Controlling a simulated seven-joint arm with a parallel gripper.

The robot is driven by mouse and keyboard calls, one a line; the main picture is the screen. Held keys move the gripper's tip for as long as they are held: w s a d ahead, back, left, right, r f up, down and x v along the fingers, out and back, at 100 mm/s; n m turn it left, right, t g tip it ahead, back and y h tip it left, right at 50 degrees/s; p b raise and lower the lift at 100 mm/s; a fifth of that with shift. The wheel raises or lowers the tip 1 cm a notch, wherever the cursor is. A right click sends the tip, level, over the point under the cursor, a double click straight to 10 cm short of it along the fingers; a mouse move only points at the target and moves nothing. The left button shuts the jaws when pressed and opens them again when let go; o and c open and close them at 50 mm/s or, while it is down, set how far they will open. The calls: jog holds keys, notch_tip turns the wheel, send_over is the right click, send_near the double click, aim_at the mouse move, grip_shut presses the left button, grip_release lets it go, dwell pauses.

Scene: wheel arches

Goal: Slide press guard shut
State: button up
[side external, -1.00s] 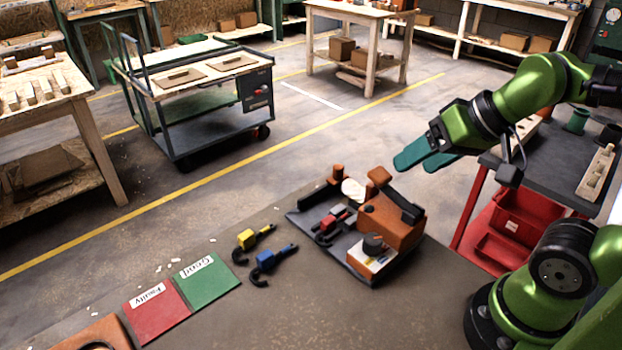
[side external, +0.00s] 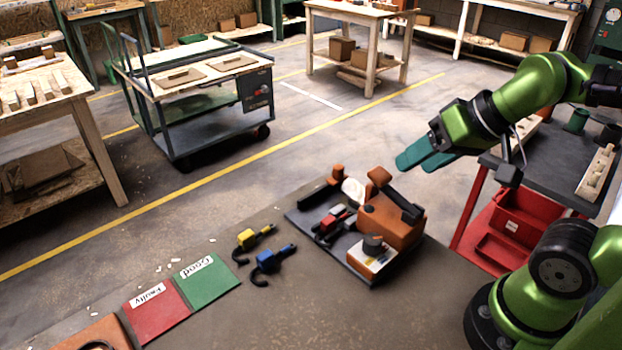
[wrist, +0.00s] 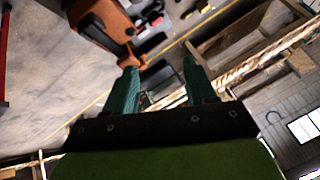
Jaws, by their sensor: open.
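The press (side external: 387,220) is an orange-brown machine on a dark base plate (side external: 360,275) at the middle of the bench. A black bar-like part lies along its upper right side; I cannot tell for sure which part is the guard. A red-and-black piece (side external: 330,224) lies on the plate to the left of the press. My gripper (side external: 412,163) is open and empty, in the air above and behind the press, apart from it. In the wrist view, the two teal fingers of my gripper (wrist: 160,82) are spread, and the orange press (wrist: 100,22) shows beyond the left finger.
A yellow-and-black piece (side external: 247,238) and a blue-and-black piece (side external: 268,262) lie on the bench left of the plate. A green "Good" mat (side external: 210,285) and a red "Faulty" mat (side external: 157,313) lie further left. A dark-topped red cart (side external: 500,215) stands at the right.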

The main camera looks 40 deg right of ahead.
jog(key=w+d+f+m+g, duration=0.2)
jog(key=w+d+f+m, duration=0.1)
jog(key=d, duration=0.1)
jog(key=m+t+y, duration=0.1)
jog(key=m+y, duration=0.3)
jog(key=m, duration=1.6)
send_near(340, 166)
jog(key=x, duration=1)
jog(key=shift+w+a+f, duration=0.15)
jog(key=shift+f, duration=0.05)
grip_shut()
